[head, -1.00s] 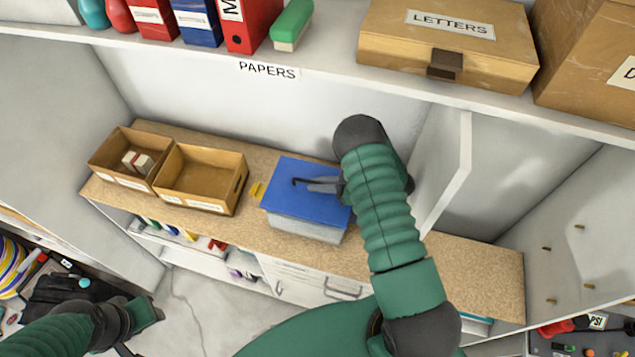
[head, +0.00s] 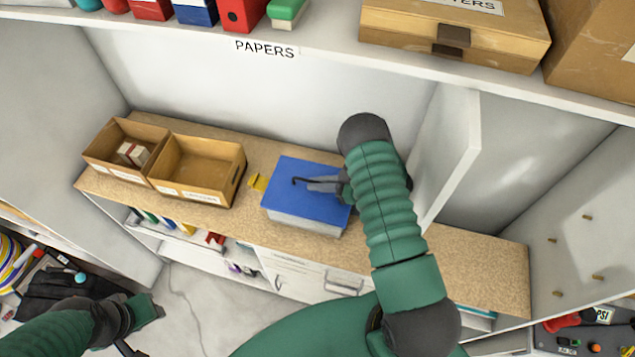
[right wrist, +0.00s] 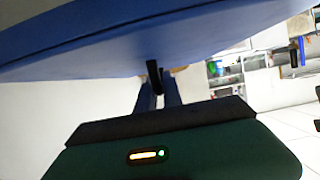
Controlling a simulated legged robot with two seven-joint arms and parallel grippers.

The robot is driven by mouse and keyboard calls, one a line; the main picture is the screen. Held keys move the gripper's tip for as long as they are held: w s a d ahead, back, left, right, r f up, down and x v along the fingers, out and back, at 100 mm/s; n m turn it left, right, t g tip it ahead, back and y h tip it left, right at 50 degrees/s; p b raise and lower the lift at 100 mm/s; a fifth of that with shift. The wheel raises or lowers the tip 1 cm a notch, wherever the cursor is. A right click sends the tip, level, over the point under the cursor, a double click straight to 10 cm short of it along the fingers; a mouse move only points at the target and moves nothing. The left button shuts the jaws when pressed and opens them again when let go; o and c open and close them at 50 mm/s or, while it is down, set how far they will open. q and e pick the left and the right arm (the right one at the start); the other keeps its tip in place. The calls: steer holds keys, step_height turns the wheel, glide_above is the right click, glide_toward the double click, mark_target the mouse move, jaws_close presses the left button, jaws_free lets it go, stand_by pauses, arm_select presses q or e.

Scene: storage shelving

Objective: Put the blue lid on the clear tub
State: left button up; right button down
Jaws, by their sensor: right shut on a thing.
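The blue lid (head: 300,190) lies flat over the clear tub (head: 305,225) on the wooden counter. It covers the tub's top, and I cannot tell whether it is fully seated. My right gripper (head: 308,183) is shut on the lid's dark handle, reaching in from the right. In the right wrist view the lid (right wrist: 150,40) fills the upper part, with the gripper's fingers (right wrist: 157,85) at the dark handle. A yellow piece (head: 258,182) shows at the tub's left edge. My left gripper (head: 140,315) hangs low at the left, away from the tub; its fingers are unclear.
Two open cardboard boxes (head: 200,192) stand left of the tub, the left one holding a small box (head: 132,153). A white upright panel (head: 450,150) stands close to my right arm. A shelf (head: 330,60) runs above. The counter's right part (head: 490,270) is clear.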

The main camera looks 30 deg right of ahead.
steer(key=c, duration=1.4)
jaws_free()
